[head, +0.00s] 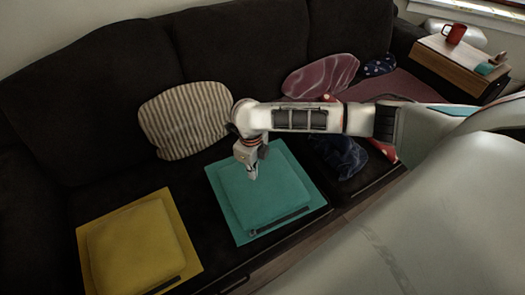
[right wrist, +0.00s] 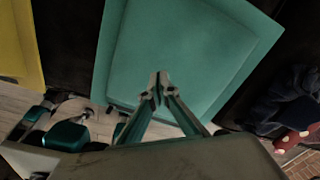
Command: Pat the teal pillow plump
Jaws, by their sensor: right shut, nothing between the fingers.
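The teal pillow (head: 265,192) lies flat on a teal square mat (head: 243,239) on the dark sofa seat. My right gripper (head: 252,174) points down over the pillow's upper part in the head view. In the right wrist view the pillow (right wrist: 185,50) fills the upper middle, and the shut, empty fingertips (right wrist: 158,85) show in front of it. I cannot tell whether the fingertips touch the pillow.
A yellow pillow (head: 135,247) on a yellow mat lies to the left on the sofa (head: 90,90). A striped cushion (head: 185,120) leans on the backrest. A dark blue cloth (head: 340,155) lies right of the teal mat. A red mug (head: 455,33) stands on a side table (head: 455,62).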

